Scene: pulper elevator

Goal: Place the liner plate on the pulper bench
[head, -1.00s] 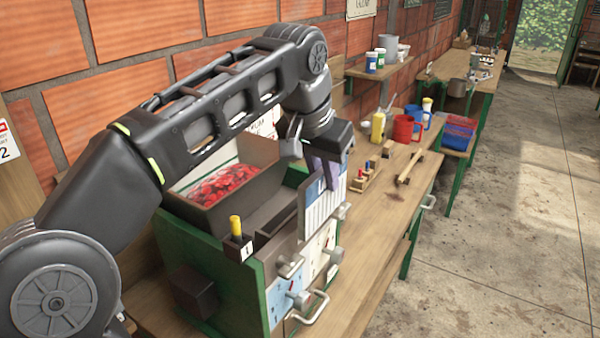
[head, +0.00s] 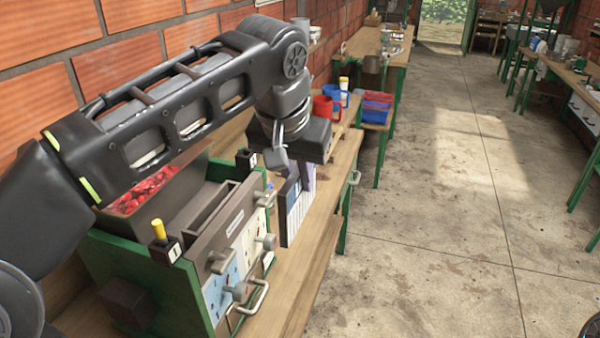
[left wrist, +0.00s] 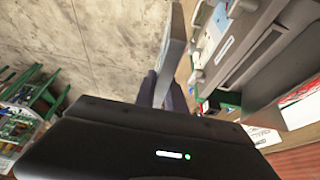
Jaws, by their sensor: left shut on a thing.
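The plate hangs just beyond the pulper's right end, over the wooden bench (head: 283,292). I cannot tell whether its lower edge touches the bench top. In the left wrist view the plate (left wrist: 173,50) shows nearly edge-on between the fingers (left wrist: 160,90). The pulper (head: 178,262) is a green-sided box with knobs and handles. My right gripper is not in view.
The pulper's hopper holds red cherries (head: 142,192). A yellow-topped peg (head: 158,230) stands at its near corner.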

